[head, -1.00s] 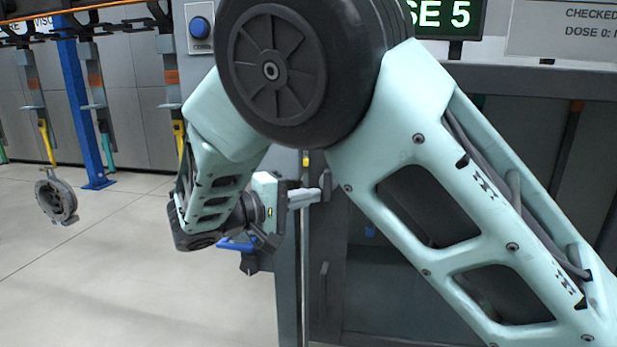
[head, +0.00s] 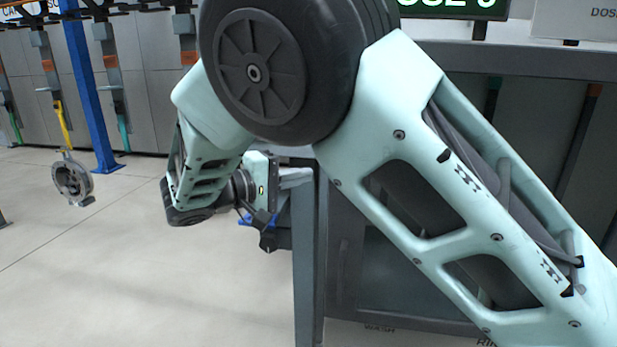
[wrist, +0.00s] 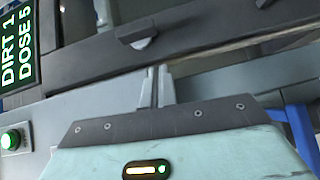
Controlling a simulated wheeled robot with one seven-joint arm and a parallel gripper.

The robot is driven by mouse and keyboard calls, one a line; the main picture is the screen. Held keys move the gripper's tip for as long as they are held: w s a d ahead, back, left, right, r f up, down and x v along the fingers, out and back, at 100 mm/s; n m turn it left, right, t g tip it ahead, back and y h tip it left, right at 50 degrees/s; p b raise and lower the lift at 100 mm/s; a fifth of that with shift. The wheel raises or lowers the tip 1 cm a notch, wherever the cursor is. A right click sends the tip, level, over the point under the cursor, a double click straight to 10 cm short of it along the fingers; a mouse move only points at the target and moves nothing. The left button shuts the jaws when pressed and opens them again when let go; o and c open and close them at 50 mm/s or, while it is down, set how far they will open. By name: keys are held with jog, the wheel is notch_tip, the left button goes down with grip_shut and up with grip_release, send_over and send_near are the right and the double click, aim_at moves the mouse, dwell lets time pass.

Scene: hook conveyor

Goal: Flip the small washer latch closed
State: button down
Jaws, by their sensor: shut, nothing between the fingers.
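My gripper (head: 308,176) is shut and empty at the left edge of the washer cabinet. Its two fingers also show pressed together in the wrist view (wrist: 157,85). Beyond the fingertips in the wrist view is a dark panel with a small dark latch-like tab (wrist: 136,33); I cannot be sure it is the small washer latch. The fingertips appear apart from it. In the head view my arm covers much of the washer front, and I cannot make out the latch there.
A grey post (head: 306,270) stands by my gripper. A display (wrist: 18,50) and a green button (wrist: 11,139) are at left in the wrist view. A blue column (head: 88,90) stands behind. The floor between is clear.

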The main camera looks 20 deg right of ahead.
jog(key=s+a+b, duration=0.1)
jog(key=a+b, duration=0.1)
jog(key=a, duration=0.5)
jog(key=shift+a, duration=0.3)
jog(key=shift+s, duration=0.1)
jog(key=s+d+f+n+g+y, duration=0.2)
jog(key=s+d+f+n+y, duration=0.15)
jog(key=s+f+y, duration=0.3)
jog(key=s+a+f+n+y, duration=0.1)
jog(key=s+y, duration=0.4)
jog(key=s, duration=0.6)
jog(key=s+a+f+n+y, duration=0.2)
jog(key=s+f+y, duration=0.3)
jog(key=s, duration=0.6)
jog(key=shift+a+f+g+y, duration=0.15)
jog(key=shift+a+g+y, duration=0.3)
jog(key=shift+y, duration=0.2)
